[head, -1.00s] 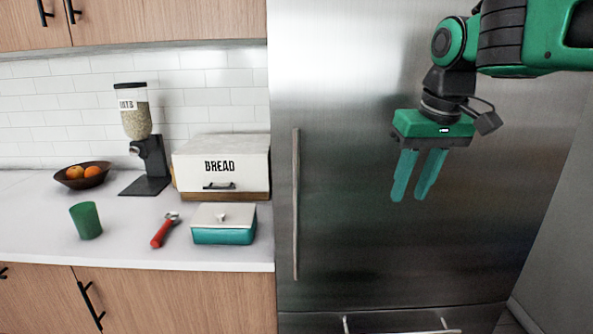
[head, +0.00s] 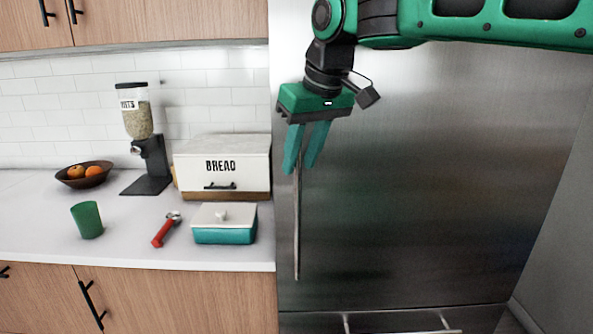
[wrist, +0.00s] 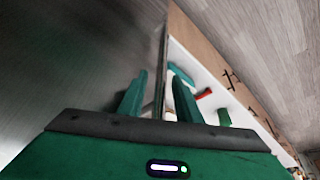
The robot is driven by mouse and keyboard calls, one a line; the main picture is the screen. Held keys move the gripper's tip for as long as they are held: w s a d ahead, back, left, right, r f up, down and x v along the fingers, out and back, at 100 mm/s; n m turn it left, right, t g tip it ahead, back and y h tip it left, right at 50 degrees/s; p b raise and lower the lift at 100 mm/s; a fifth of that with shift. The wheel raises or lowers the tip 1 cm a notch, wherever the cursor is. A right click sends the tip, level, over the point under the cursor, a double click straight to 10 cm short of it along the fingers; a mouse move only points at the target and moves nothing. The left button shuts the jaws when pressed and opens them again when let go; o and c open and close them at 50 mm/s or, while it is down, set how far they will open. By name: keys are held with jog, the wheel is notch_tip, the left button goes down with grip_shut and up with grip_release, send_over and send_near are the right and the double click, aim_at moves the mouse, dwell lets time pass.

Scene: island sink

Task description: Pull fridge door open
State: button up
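The fridge door (head: 400,200) is a tall steel panel and looks shut. Its long vertical handle (head: 297,230) is near the door's left edge. My gripper (head: 300,172) points down in front of the upper part of the handle and hides its top. Its two green fingers are apart, with no object held. In the wrist view, my gripper (wrist: 160,95) shows its fingers spread, with the handle (wrist: 160,85) seen between them. I cannot tell whether either finger touches the handle.
The counter (head: 130,245) on the left holds a bread box (head: 222,165), a teal-sided butter dish (head: 224,225), a red-handled tool (head: 165,230), a green cup (head: 87,220), a fruit bowl (head: 84,175) and a dispenser (head: 145,140). A lower drawer handle (head: 400,332) sits below the door.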

jog(key=shift+x, duration=1.6)
grip_shut()
jog(key=shift+s, duration=0.1)
